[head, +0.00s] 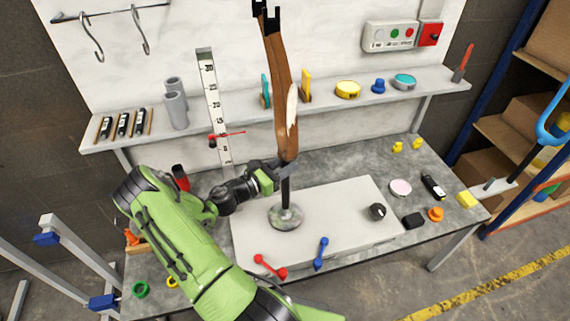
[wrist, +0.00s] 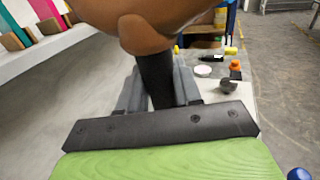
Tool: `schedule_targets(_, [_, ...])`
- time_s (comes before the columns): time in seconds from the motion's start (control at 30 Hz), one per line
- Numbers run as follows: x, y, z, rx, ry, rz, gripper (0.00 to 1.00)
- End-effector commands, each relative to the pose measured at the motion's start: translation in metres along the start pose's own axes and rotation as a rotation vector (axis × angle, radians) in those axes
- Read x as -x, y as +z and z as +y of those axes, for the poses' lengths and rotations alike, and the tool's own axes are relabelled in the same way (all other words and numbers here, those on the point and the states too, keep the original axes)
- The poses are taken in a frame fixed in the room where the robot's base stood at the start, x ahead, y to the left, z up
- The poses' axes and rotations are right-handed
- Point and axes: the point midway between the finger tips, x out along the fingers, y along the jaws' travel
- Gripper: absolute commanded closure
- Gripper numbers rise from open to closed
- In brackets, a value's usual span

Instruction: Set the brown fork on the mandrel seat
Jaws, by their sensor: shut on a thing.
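The brown fork (head: 280,95) is upright, with its black-tipped legs up and its crown down. A black tube (head: 286,190) runs down from the crown. My gripper (head: 285,172) is shut on this tube just below the crown. The wrist view shows the brown crown (wrist: 150,35) above the fingers and the black tube (wrist: 157,80) between them. The mandrel seat (head: 286,217) is a round grey disc on the pale slab. The tube's lower end meets the disc in the head view; I cannot tell whether it touches or is seated.
The shelf (head: 225,118) behind holds grey cylinders (head: 176,108) and a yellow tin (head: 347,89). A scale (head: 213,100) stands left of the fork.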

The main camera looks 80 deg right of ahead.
Motion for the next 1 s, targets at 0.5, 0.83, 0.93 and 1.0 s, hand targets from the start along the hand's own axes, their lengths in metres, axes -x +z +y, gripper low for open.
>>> schedule_targets(0.5, [0.000,-0.010,0.000,-0.002,0.000,-0.004,1.00])
schedule_targets(0.83, [0.000,-0.016,0.000,-0.002,0.000,-0.004,1.00])
schedule_targets(0.93, [0.000,-0.018,0.000,-0.002,0.000,-0.004,1.00])
schedule_targets(1.0, [0.000,-0.020,0.000,-0.002,0.000,-0.004,1.00])
